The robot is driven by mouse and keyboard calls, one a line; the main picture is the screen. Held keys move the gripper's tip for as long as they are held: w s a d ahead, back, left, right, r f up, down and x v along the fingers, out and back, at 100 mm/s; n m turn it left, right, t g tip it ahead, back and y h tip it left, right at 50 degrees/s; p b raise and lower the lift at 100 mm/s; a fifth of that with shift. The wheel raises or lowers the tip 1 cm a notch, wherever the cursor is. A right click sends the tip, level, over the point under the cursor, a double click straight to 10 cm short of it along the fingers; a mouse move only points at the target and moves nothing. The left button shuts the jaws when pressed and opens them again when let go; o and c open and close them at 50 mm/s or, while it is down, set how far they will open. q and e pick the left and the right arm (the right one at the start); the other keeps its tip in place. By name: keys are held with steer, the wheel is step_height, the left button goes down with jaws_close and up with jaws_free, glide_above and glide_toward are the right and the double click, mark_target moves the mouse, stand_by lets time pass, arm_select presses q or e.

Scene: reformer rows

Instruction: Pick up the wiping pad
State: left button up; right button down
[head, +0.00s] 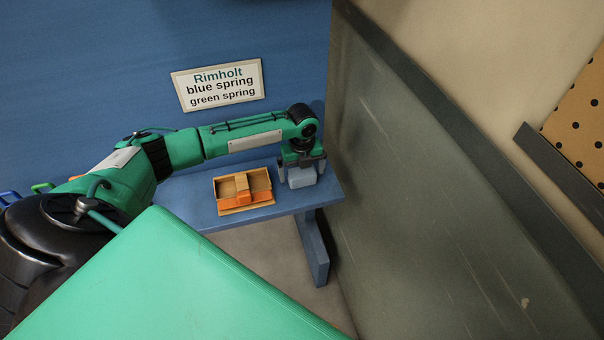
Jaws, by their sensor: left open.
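The wiping pad appears to be a pale blue-grey block (302,179) on the right end of the low blue bench (186,203) in the head view. My left gripper (301,171) points down over this block, with its two fingers open on either side of it. I cannot tell whether the fingers touch it. The gripper hides the top of the block. My right gripper is out of view.
A tan and orange open box (230,190) stands on the bench left of the block. A tall grey panel (430,200) rises close to the bench's right end. A green padded surface (175,285) fills the foreground. A sign (218,84) hangs on the blue wall.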

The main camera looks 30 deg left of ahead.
arm_select(q)
steer(key=c, duration=1)
